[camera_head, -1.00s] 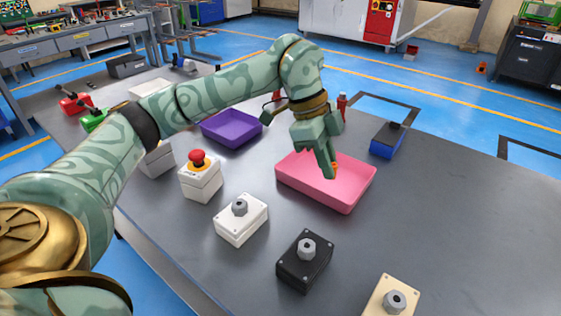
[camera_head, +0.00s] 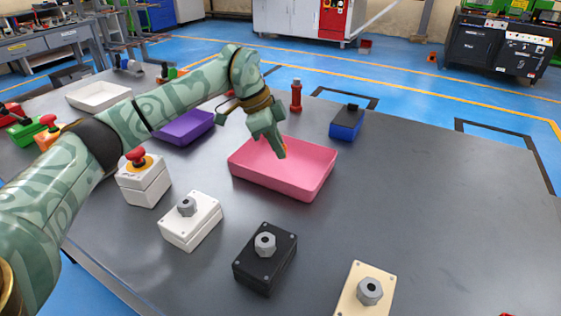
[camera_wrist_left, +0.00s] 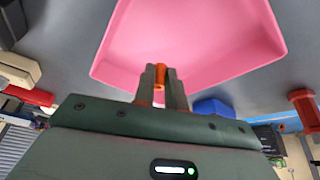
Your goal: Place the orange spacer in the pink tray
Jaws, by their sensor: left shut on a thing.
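The pink tray (camera_head: 300,180) stands on the dark table near the middle of the head view; it also fills the upper part of the left wrist view (camera_wrist_left: 190,40). My left gripper (camera_head: 283,153) is over the tray, pointing down. In the left wrist view its fingers (camera_wrist_left: 161,76) are shut on the orange spacer (camera_wrist_left: 160,72), a small orange piece between the tips. Only a bit of orange shows at the fingertips in the head view. I cannot tell exactly how high the spacer is above the tray floor. My right gripper is not in view.
A purple tray (camera_head: 187,130) stands left of the pink tray, and a blue box with a dark top (camera_head: 346,124) to its right. A red bottle-like object (camera_head: 296,97) stands behind. White (camera_head: 190,222), black (camera_head: 265,260) and cream (camera_head: 350,300) knob boxes stand in front. The table's right side is clear.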

